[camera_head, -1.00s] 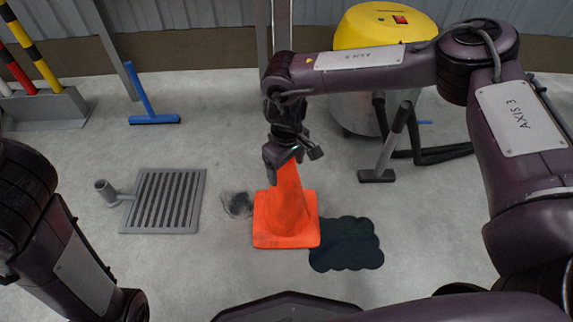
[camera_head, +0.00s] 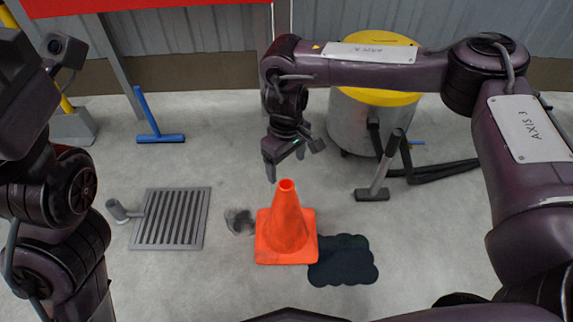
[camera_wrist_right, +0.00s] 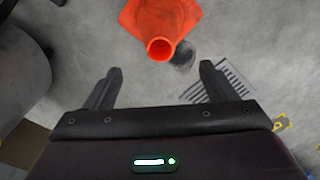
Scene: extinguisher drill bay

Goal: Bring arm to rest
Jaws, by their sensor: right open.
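My right arm reaches in from the right. Its gripper (camera_head: 285,164) points down, open and empty, above and just behind the orange cone (camera_head: 287,225). The cone stands upright on the floor with its whole tip in sight. In the right wrist view, the two fingers of my right gripper (camera_wrist_right: 161,74) are spread with nothing between them. The cone (camera_wrist_right: 162,25) shows beyond them, clear of both fingers. My left arm (camera_head: 65,190) is folded upward at the left edge. No fingers of my left gripper can be seen.
A dark puddle-shaped mat (camera_head: 343,262) lies to the right of the cone. A floor grate (camera_head: 172,219) is to the left. A yellow-topped drum vacuum (camera_head: 366,110) with a hose and floor nozzle (camera_head: 372,194) stands behind. Open floor lies between.

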